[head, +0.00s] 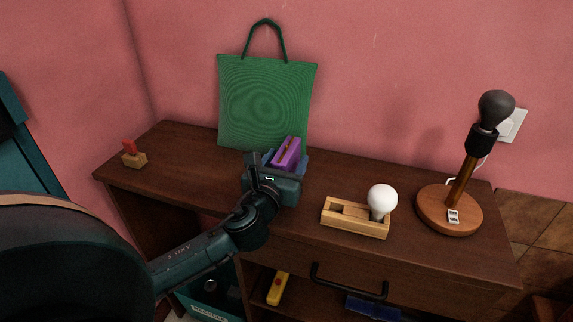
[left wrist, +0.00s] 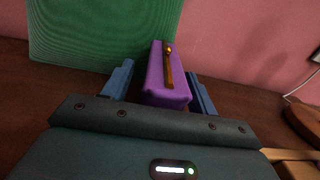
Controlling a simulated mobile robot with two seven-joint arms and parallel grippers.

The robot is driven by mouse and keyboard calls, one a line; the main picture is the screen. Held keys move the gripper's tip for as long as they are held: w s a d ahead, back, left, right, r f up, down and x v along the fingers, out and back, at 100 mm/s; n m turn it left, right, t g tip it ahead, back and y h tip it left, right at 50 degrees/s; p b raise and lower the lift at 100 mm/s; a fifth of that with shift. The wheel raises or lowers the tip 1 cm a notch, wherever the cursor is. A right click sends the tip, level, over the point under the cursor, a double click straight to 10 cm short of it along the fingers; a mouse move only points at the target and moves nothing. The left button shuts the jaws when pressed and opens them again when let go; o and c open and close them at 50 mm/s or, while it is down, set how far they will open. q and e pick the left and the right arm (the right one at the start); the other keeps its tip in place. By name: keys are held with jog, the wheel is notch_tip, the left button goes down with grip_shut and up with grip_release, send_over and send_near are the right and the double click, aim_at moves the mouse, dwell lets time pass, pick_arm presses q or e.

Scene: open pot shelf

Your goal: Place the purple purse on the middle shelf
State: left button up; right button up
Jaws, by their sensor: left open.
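The purple purse (head: 287,152) stands on top of the dark wooden cabinet, in front of the green bag. It has a gold zip or clasp strip along its top. In the left wrist view the purse (left wrist: 157,85) sits between the two blue fingers of my left gripper (left wrist: 160,72). The fingers are spread, with a visible gap on the left side and a narrower one on the right. In the head view my left gripper (head: 284,163) reaches over the cabinet top and hides the purse's lower front. An open shelf (head: 312,296) shows below the drawer. My right gripper is not in view.
The green bag (head: 264,103) leans on the pink wall. A wooden box with a white bulb (head: 382,199) and a lamp-like stand (head: 450,210) are to the right. A small red-topped block (head: 133,156) is at left. A yellow object (head: 278,288) and blue object (head: 372,308) lie below.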

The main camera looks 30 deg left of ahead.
pick_arm(q)
jog(key=shift+r, duration=0.1)
jog(key=c, duration=1.2)
